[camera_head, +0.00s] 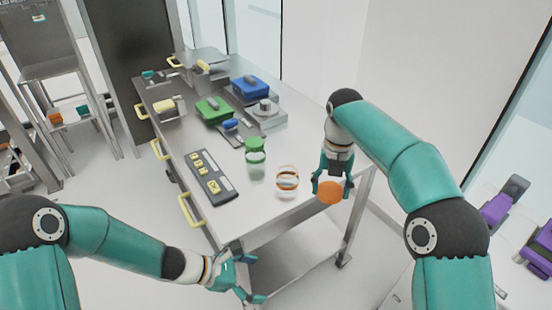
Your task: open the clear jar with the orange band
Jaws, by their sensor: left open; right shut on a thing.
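The clear jar with the orange band (287,182) stands upright near the right end of the metal table, with no lid visible on it. My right gripper (331,188) is just right of the jar. It is shut on a round orange lid (330,194), held apart from the jar near the table's right edge. My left gripper (252,281) is open and empty, low in front of the table's near edge and well away from the jar.
A green-lidded clear jar (256,158) stands left of the orange-banded jar. A dark tray with yellow pieces (212,178) lies at the near edge. Green (212,109) and blue (250,86) boxes sit farther back. Yellow handles (190,211) line the table's near side.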

